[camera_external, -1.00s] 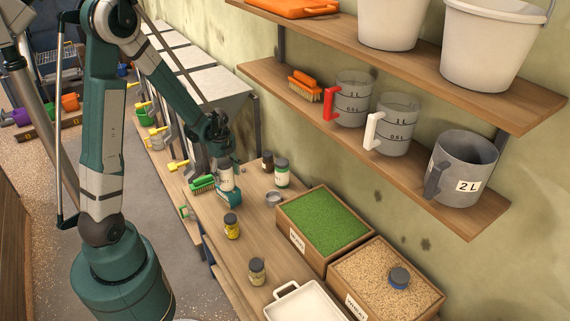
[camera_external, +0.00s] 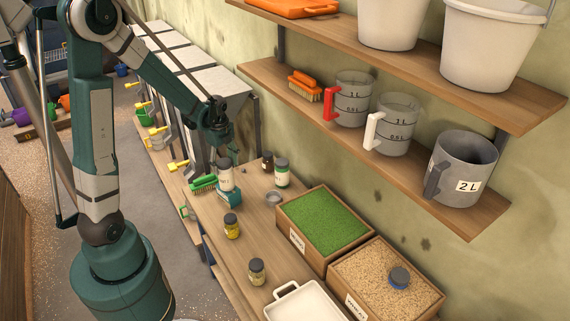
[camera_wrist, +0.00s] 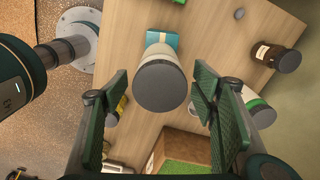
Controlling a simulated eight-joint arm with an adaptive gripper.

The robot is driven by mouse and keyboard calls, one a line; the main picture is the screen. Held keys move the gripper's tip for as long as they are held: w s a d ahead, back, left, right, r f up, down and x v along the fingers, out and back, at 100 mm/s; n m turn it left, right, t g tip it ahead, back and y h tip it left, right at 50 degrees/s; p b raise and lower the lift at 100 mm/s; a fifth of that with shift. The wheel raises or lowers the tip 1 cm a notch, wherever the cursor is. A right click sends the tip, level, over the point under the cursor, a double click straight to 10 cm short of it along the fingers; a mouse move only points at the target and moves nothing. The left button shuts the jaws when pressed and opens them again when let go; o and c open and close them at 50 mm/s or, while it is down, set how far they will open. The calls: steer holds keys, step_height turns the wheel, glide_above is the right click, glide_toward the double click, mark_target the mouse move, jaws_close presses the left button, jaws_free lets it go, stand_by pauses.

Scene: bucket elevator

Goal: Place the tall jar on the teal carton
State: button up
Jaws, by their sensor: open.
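The tall jar (camera_external: 225,176), pale with a grey lid, stands upright on the teal carton (camera_external: 230,197) on the wooden bench. In the wrist view the jar's grey lid (camera_wrist: 162,87) faces the camera, with a teal edge of the carton (camera_wrist: 163,38) showing behind it. My gripper (camera_external: 223,148) is open and empty, just above the jar and apart from it. In the wrist view its two fingers (camera_wrist: 160,100) are spread either side of the lid.
A green-labelled jar (camera_external: 282,175) and a dark brown jar (camera_external: 267,161) stand close on the right. A green brush (camera_external: 203,183) lies at the left, and a small metal cup (camera_external: 273,199) is nearby. Yellow-labelled jars (camera_external: 231,227) and crates (camera_external: 320,222) are nearer the camera.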

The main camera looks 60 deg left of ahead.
steer(key=shift+r, duration=3.25)
steer(key=shift+d+r, duration=0.4)
steer(key=shift+d, duration=0.1)
steer(key=s+d+r+n+t, duration=0.2)
steer(key=s+d+r+n, duration=0.2)
steer(key=d, duration=0.5)
steer(key=s+d+r+n+t, duration=0.2)
steer(key=s+d+r+n, duration=0.1)
steer(key=d+r+n, duration=0.2)
steer(key=s+d+r+n+t, duration=0.3)
steer(key=d+r, duration=0.4)
steer(key=d, duration=0.6)
steer(key=shift+s+r+n, duration=0.15)
steer(key=shift+s+n, duration=0.7)
steer(key=shift+n, duration=0.35)
steer(key=shift+c, duration=0.2)
